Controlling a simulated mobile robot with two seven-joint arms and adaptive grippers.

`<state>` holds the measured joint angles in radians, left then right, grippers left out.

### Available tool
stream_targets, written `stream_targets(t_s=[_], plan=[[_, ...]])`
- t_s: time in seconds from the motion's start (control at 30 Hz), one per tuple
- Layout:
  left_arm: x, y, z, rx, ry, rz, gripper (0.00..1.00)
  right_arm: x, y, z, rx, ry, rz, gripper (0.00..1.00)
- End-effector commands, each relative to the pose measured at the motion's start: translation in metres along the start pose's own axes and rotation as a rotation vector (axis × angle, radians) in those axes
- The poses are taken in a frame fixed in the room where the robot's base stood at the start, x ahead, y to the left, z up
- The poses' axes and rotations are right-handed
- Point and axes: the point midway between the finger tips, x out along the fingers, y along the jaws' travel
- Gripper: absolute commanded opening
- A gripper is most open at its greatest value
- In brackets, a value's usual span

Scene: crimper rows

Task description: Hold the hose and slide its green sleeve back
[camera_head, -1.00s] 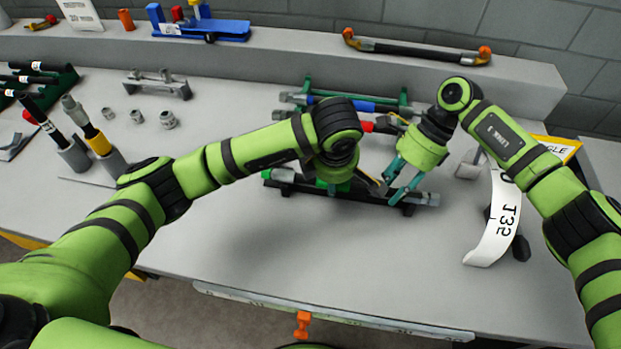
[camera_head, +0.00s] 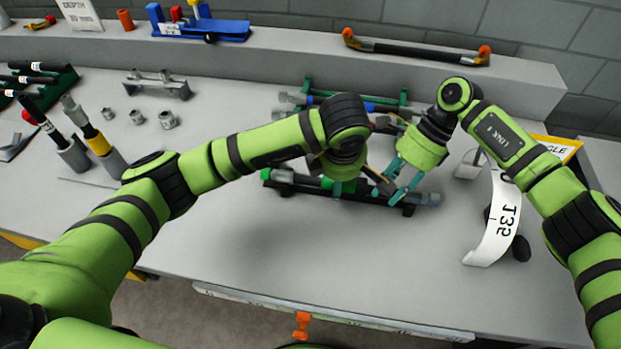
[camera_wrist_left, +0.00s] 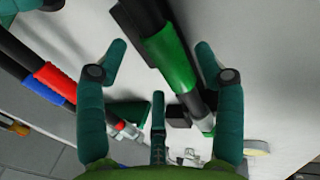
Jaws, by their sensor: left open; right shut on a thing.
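The dark hose (camera_head: 305,181) lies along the near rack on the bench, with a grey fitting (camera_head: 431,198) at its right end. Its green sleeve (camera_head: 327,184) shows beside my left gripper (camera_head: 347,188); in the left wrist view the sleeve (camera_wrist_left: 172,60) is a bright green band on the black hose. My left gripper (camera_wrist_left: 160,48) is open over the hose, which runs between its spread fingers in that view; contact cannot be told. My right gripper (camera_head: 395,190) is shut on the hose near its right end. My grippers hide part of the hose.
A second rack (camera_head: 403,98) behind holds hoses with blue and red bands. A curved white 135 label (camera_head: 497,222) stands right of my right gripper. Cups with upright tools (camera_head: 72,154) and several loose nuts (camera_head: 168,120) are at left. The bench front is clear.

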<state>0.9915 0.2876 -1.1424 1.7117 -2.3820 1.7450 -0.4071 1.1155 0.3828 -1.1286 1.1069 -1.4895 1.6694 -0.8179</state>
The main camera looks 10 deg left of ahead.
Motion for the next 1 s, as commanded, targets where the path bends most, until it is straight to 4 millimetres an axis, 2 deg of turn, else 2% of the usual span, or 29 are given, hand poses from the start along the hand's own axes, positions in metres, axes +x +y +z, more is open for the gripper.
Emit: stream_targets(t_s=[0.03,0.3,0.5,0.7,0.93,0.97,1.0], plan=[[-0.008,0.001,0.001,0.001,-0.003,0.004,0.69,0.012,0.008,-0.004,-0.001,0.018,0.041,0.0],[-0.064,0.004,0.001,0.001,-0.003,0.005,0.69,0.012,0.008,-0.004,0.0,0.018,0.041,0.0],[-0.096,0.005,0.001,0.001,-0.003,0.002,0.69,0.012,0.008,-0.004,0.0,0.018,0.041,0.0],[-0.108,0.005,0.001,0.0,-0.002,-0.001,0.69,0.012,0.008,-0.004,0.0,0.018,0.041,0.0],[-0.108,0.005,0.001,0.0,-0.002,-0.001,0.69,0.012,0.008,-0.004,0.0,0.018,0.041,0.0],[-0.108,0.005,0.001,0.0,-0.002,-0.001,0.69,0.012,0.008,-0.004,0.0,0.018,0.041,0.4],[-0.108,0.005,0.001,0.0,-0.002,-0.001,0.69,0.012,0.007,-0.004,0.0,0.018,0.04,0.56]])
